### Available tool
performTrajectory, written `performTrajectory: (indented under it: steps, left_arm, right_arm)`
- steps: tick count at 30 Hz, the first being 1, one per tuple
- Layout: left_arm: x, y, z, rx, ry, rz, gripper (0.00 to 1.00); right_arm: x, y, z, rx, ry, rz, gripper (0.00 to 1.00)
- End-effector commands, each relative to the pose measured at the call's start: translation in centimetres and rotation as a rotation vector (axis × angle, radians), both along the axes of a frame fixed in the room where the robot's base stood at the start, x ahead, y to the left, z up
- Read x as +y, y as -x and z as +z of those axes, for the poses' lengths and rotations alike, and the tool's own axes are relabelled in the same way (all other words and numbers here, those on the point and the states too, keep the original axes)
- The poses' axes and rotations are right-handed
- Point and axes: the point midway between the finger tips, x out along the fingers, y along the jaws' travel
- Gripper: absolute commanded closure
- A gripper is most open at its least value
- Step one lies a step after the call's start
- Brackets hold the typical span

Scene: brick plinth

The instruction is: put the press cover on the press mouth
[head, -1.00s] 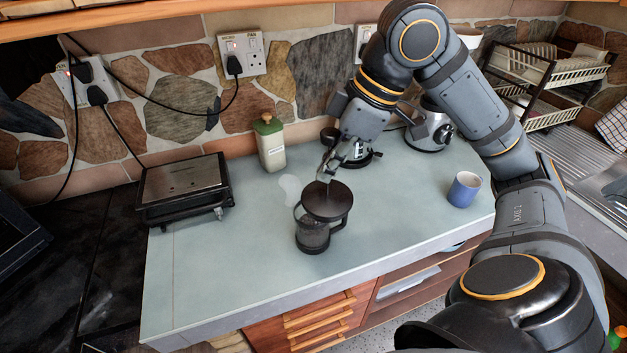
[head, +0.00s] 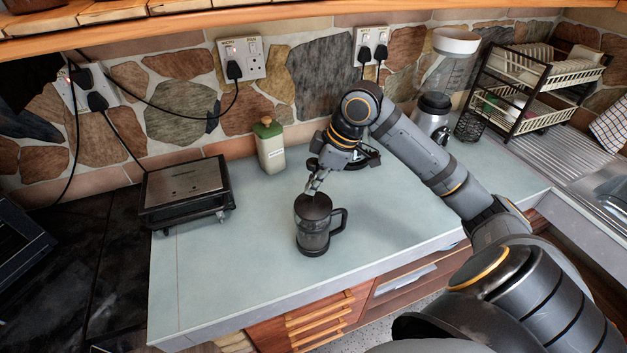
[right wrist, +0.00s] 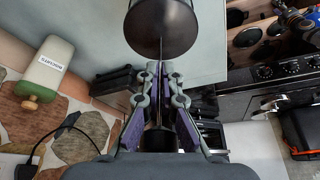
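The press (head: 314,238) is a dark glass jug with a handle on its right, upright on the counter. The dark round press cover (head: 313,206) is at the press mouth and looks level with it; I cannot tell if it is fully seated. My right gripper (head: 313,186) is just above the cover, reaching down from behind. In the right wrist view the fingers (right wrist: 159,75) are close together on a thin upright part of the cover (right wrist: 161,28), whose dark disc lies just beyond the fingertips. My left gripper is not in view.
A sandwich grill (head: 186,190) is at the left. A blender (head: 433,112) and a dish rack (head: 535,85) are at the back right. The counter in front of the press is clear.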

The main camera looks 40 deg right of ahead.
Motion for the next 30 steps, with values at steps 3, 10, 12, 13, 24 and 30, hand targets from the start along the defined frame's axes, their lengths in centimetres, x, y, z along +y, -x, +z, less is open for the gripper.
performTrajectory:
  steps: [3,10,12,13,24,30]
  left_arm:
    - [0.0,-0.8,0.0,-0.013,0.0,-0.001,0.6]
    - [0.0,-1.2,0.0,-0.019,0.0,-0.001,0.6]
    - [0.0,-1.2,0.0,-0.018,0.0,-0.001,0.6]
    - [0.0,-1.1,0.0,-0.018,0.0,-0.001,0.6]
    - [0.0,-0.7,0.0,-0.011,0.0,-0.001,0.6]
    - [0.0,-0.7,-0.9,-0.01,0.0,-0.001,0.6]
  right_arm:
    - [0.0,0.0,0.0,-0.001,-0.001,0.0,1.0]
    - [0.0,0.0,-0.3,0.0,0.0,0.0,0.86]
    - [0.0,0.0,-0.3,0.0,0.0,0.0,0.77]
    - [0.0,0.0,-0.3,0.0,0.0,0.0,0.73]
    - [-0.1,0.0,0.3,-0.002,0.0,-0.001,0.72]
    - [-1.4,0.8,3.4,-0.005,0.008,-0.003,0.72]
